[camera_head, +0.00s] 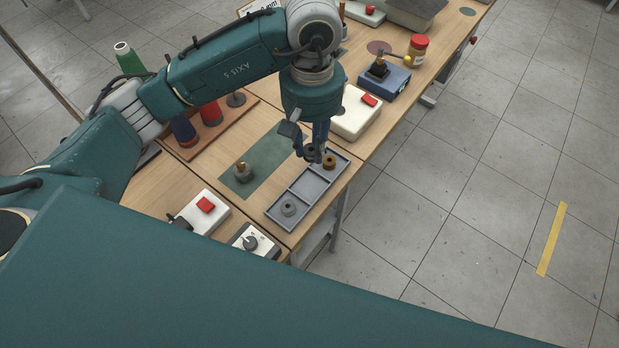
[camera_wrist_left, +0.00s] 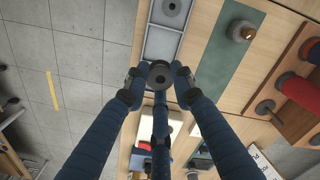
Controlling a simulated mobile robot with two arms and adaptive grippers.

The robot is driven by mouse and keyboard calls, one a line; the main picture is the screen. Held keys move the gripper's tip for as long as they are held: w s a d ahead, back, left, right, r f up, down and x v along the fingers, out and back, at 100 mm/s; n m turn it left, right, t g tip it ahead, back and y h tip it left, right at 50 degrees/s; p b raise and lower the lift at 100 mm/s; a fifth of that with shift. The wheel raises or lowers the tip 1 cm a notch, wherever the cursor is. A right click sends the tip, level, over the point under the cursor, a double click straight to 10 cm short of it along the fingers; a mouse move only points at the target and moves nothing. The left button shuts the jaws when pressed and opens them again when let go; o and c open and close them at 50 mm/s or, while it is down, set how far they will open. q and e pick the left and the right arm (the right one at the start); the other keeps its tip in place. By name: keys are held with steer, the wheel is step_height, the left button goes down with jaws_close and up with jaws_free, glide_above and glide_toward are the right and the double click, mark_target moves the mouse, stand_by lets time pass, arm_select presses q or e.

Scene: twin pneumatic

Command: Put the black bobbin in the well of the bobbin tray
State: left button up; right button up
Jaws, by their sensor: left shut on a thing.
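My left gripper (camera_head: 313,155) comes down from above and is shut on the black bobbin (camera_head: 310,150). In the left wrist view the black bobbin (camera_wrist_left: 160,74) sits between the fingertips of the left gripper (camera_wrist_left: 158,80). The grey bobbin tray (camera_head: 303,189) has several compartments. A grey bobbin (camera_head: 289,207) lies in its near compartment, and a brass-coloured bobbin (camera_head: 330,162) is at its far end. The middle of the tray looks empty. The held bobbin is over the tray's far part; its exact height is hard to tell. My right gripper is not in view.
A green mat (camera_head: 262,157) with a metal-topped piece (camera_head: 242,171) lies left of the tray. A switch box (camera_head: 252,241) and another red-button box (camera_head: 205,206) are nearer. The table edge runs close along the tray's right.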

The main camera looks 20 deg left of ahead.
arm_select(q)
glide_above(310, 187)
step_height(310, 187, down, 4)
steer(key=f, duration=0.1)
step_height(310, 187, down, 3)
steer(key=shift+f+p, duration=0.1)
steer(key=shift+p, duration=0.6)
steer(key=shift+f, duration=0.4)
step_height(310, 187, down, 3)
steer(key=shift+f+p, duration=0.2)
steer(key=shift+p, duration=0.2)
steer(key=shift+f, duration=0.35)
steer(key=o, duration=0.7)
steer(key=shift+c, duration=0.2)
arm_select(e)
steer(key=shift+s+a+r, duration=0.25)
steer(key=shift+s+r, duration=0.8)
